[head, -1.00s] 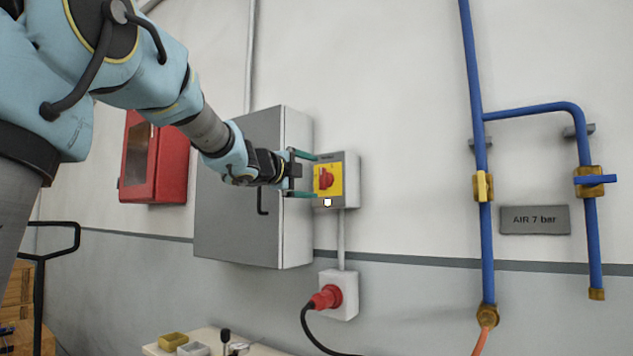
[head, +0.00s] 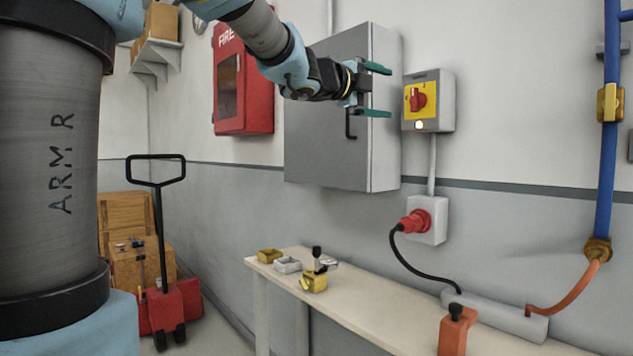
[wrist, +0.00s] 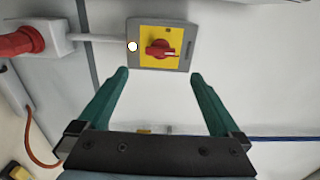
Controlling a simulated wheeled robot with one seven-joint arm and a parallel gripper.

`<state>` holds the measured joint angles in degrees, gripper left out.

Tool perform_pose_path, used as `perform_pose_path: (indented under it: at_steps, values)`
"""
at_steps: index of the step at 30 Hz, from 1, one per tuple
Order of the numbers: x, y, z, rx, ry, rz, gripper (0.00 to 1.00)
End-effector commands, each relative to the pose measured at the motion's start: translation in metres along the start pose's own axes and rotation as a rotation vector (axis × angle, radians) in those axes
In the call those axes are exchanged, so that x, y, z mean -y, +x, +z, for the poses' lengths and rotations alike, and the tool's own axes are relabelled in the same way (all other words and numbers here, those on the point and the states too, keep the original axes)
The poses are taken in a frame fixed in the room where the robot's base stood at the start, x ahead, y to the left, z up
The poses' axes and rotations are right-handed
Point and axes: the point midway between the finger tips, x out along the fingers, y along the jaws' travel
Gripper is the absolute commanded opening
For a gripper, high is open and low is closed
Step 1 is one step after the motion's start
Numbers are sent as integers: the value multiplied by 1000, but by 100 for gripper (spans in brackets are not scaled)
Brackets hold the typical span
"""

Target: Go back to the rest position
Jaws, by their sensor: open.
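My gripper (head: 377,91) is open and empty, its two green fingers apart in front of the grey cabinet. In the head view it is left of the switch box and clear of it. The switch box (head: 447,101) is grey with a yellow plate and a red rotary knob (head: 417,100). A small light (head: 418,125) under the knob looks whitish. In the wrist view the fingers (wrist: 160,85) point toward the switch box (wrist: 185,62), with the red knob (wrist: 160,49) beyond and between the fingertips, apart from them.
The grey wall cabinet (head: 335,140) is close behind my gripper. A red fire box (head: 258,105) hangs to its left. Below are a red plug (head: 413,222) with a black cable and a bench (head: 390,322) holding small bins and tools. A pallet truck (head: 170,300) stands at left.

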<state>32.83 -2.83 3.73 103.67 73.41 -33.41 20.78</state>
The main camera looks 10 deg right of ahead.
Motion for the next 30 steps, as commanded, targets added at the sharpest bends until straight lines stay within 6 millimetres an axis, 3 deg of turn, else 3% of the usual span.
perform_pose_path:
  at_steps: [4,8,13,18,23,27,30]
  values:
    - [-10,-3,16,52,-59,15,100]
    - [-47,-19,64,223,-252,62,100]
    - [-133,-73,133,551,-611,150,100]
    - [-225,-151,163,886,-961,238,100]
    - [-306,-235,151,1206,-1286,320,100]
    - [-359,-302,113,1470,-1553,386,100]
    - [-382,-337,81,1620,-1707,421,100]
